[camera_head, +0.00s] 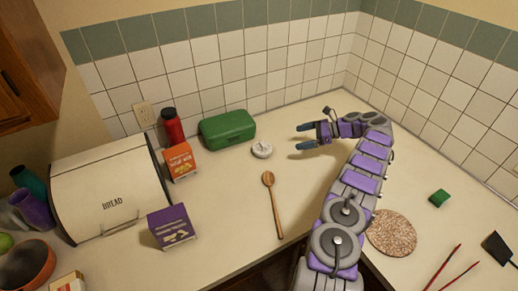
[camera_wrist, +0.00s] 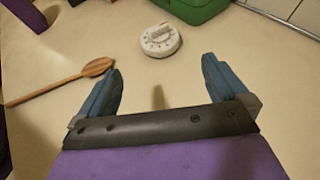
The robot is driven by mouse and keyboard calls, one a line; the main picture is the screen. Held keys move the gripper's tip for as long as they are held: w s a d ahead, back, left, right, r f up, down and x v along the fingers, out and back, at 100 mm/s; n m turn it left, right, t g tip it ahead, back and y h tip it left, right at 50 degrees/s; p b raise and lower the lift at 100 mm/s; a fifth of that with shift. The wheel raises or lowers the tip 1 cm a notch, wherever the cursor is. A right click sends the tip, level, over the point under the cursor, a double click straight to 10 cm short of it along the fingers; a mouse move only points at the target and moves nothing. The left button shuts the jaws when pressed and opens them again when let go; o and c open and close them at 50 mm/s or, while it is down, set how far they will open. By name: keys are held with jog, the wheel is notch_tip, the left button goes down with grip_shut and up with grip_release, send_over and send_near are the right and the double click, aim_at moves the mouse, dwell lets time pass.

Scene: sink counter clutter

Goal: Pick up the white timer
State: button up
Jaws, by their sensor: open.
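The white timer (camera_head: 262,150) is a small round dial lying on the counter, just in front of the green box in the head view. It also shows in the wrist view (camera_wrist: 160,40), beyond the fingertips and roughly centred between them. My gripper (camera_head: 303,137) is to the right of the timer in the head view, with its two blue fingers pointing toward it. In the wrist view the fingers (camera_wrist: 159,75) are spread apart with only bare counter between them. The gripper is open, empty and apart from the timer.
A green box (camera_head: 228,130) stands right behind the timer. A wooden spoon (camera_head: 273,203) lies in front of it. An orange box (camera_head: 180,161), a red bottle (camera_head: 172,127), a purple box (camera_head: 171,227) and a bread bin (camera_head: 110,190) are at the left. The counter between gripper and timer is clear.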

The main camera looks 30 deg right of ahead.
jog(key=shift+s+d+f, duration=0.35)
jog(key=shift+d+f, duration=0.2)
jog(key=shift+f, duration=0.25)
jog(key=b, duration=0.2)
send_near(268, 148)
jog(key=shift+m, duration=0.3)
jog(key=x, duration=0.4)
jog(key=shift+w+f, duration=0.3)
jog(key=shift+w, duration=0.05)
jog(key=shift+a+b+x, duration=0.25)
jog(key=shift+b+x, duration=0.9)
jog(key=shift+x, duration=2.05)
jog(key=shift+s+r, duration=0.15)
jog(key=shift+r, duration=0.05)
jog(key=shift+c, duration=0.2)
jog(key=c, duration=0.9)
